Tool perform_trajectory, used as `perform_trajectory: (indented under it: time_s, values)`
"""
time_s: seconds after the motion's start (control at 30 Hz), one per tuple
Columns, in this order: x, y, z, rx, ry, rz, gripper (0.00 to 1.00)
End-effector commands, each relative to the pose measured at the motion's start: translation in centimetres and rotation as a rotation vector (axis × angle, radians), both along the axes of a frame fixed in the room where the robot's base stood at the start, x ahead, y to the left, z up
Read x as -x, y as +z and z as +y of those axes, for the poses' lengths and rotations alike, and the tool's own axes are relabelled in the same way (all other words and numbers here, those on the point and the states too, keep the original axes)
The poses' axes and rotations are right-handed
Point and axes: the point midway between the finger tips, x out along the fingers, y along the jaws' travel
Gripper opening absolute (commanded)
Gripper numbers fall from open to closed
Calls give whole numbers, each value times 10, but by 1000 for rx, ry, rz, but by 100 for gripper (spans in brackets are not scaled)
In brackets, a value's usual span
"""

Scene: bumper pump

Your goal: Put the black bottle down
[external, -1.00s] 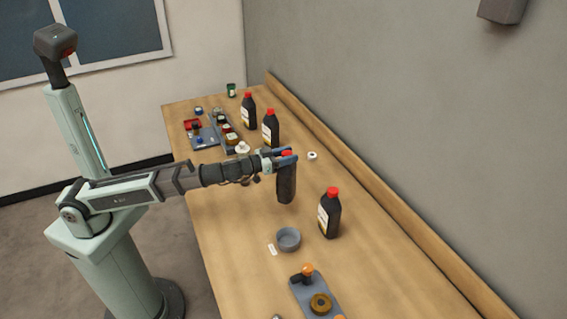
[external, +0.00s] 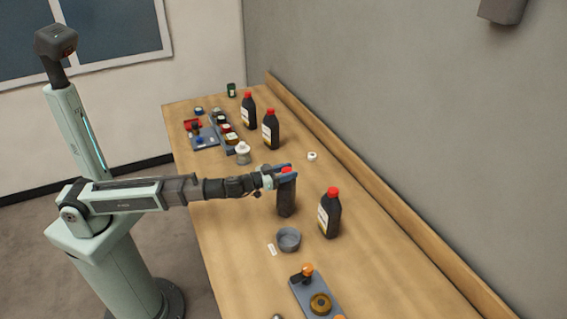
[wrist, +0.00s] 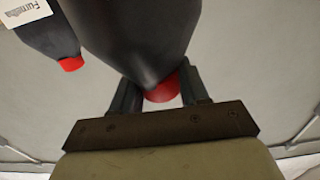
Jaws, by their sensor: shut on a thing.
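A black bottle (external: 286,198) with a red cap is held upright by my gripper (external: 287,172), which is shut around its upper end near the cap. In the external view its base is at or just above the table; I cannot tell if it touches. In the wrist view the held bottle (wrist: 143,40) fills the upper middle, with its red cap (wrist: 163,90) between the fingers (wrist: 160,92). Another black bottle (external: 329,215) with a red cap and pale label stands just to the right; it also shows at the wrist view's upper left (wrist: 45,28).
A grey bowl (external: 288,239) sits in front of the held bottle. Two more black bottles (external: 249,111) (external: 271,130) stand farther back. A white jar (external: 243,153) and a small white ring (external: 312,156) are behind. A grey plate with parts (external: 318,298) lies nearer on the wooden table (external: 400,280).

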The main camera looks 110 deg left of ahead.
Motion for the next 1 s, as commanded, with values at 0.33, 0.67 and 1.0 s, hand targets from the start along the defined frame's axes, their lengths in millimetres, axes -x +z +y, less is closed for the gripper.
perform_trajectory:
  time_s: [0.33, 0.67, 1.0]
  values:
    - [0, 0, 0, -3, -1, 0, 0]
    - [0, -2, 0, -1, 0, 0, 68]
    - [0, -1, 0, -1, 0, -1, 70]
